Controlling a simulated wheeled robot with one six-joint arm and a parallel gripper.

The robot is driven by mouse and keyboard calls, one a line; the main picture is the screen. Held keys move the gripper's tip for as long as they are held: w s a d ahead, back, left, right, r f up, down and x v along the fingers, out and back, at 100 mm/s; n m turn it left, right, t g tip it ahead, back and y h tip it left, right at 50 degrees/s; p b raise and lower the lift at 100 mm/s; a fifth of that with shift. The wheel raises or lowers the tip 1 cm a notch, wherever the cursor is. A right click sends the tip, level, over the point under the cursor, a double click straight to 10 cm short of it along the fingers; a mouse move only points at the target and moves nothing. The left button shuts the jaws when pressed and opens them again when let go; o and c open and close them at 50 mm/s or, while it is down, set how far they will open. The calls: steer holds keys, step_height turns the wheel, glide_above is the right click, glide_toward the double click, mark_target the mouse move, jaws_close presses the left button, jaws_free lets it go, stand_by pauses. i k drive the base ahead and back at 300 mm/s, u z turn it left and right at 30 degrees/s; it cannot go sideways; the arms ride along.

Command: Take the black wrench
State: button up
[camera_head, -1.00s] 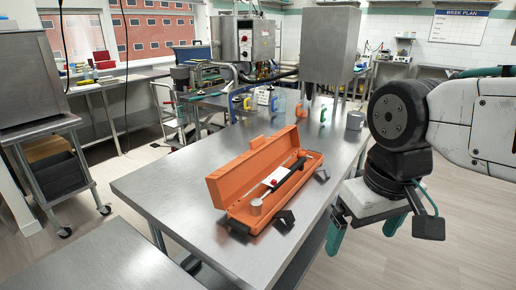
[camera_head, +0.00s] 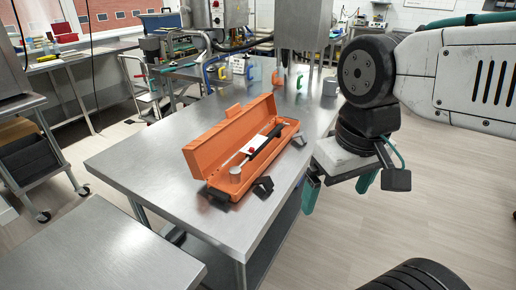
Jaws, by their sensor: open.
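A long orange case (camera_head: 212,146) lies open on the steel table, its lid tilted up on the left side. A long black tool, seemingly the black wrench (camera_head: 266,143), lies lengthwise in the case, with a white and red piece (camera_head: 248,150) beside it. Its lower end is partly hidden by a grey-white cylinder (camera_head: 235,174) at the case's near end. My gripper (camera_head: 336,200) hangs to the right of the case, beyond the table's right edge, with teal fingers pointing down, apart and empty. It touches nothing.
Colored clamps (camera_head: 276,78) and a grey cup (camera_head: 330,87) stand at the table's far end. Another steel table (camera_head: 100,250) is at the near left.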

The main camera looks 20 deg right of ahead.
mark_target(260, 150)
steer(key=z, duration=2.1)
steer(key=i, duration=1.2)
steer(key=u, duration=2.75)
